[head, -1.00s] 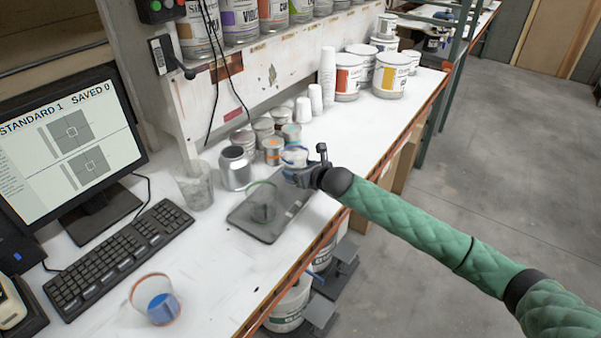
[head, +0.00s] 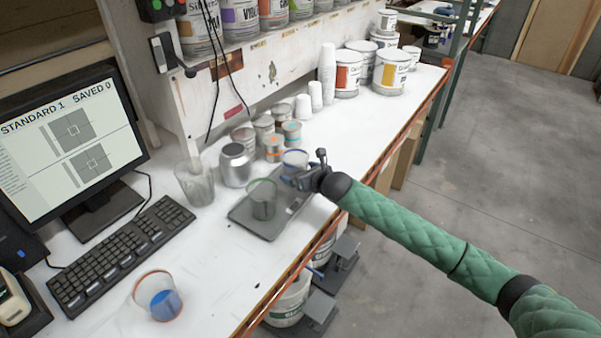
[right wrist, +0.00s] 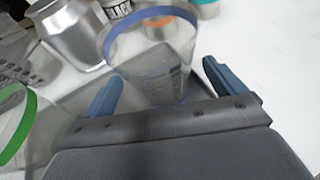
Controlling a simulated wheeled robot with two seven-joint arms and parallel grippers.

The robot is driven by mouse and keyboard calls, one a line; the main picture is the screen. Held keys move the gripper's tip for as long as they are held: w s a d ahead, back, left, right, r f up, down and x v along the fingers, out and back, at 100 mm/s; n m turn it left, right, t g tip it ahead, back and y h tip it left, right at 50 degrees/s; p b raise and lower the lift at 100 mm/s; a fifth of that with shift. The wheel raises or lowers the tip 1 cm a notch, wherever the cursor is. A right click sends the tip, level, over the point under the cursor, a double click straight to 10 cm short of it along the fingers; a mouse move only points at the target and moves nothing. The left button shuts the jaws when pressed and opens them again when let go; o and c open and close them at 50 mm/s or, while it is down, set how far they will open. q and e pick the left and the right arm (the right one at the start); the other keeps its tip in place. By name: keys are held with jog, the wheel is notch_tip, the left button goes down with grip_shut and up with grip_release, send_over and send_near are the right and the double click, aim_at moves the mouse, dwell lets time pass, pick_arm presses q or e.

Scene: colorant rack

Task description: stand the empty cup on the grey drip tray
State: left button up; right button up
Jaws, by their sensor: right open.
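A clear cup with a blue rim (head: 294,157) looks empty and upright at the far right end of the grey drip tray (head: 240,217); whether its base fully rests there is hard to tell. My right gripper (head: 298,178) is open at this cup. In the right wrist view the blue-rimmed cup (right wrist: 150,65) is between and beyond the two blue fingertips, with the tray's dark surface behind it. A second clear cup, with a green rim (head: 262,198), stands on the tray and shows at the left of the right wrist view (right wrist: 15,125). My left gripper is out of view.
A silver can (head: 235,165) and several small tins (head: 273,148) stand close behind the tray. A cloudy beaker (head: 195,185) is left of it. An orange-rimmed cup with blue content (head: 165,303) stands near the keyboard (head: 120,255).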

jog(key=shift+r, duration=0.15)
jog(key=shift+s+d, duration=0.25)
jog(key=shift+s, duration=0.05)
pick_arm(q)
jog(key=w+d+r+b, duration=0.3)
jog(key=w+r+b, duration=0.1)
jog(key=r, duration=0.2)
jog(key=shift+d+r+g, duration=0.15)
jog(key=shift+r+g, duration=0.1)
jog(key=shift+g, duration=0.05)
pick_arm(e)
jog(key=v, duration=1.1)
jog(key=shift+r, duration=0.15)
jog(key=shift+d, duration=0.1)
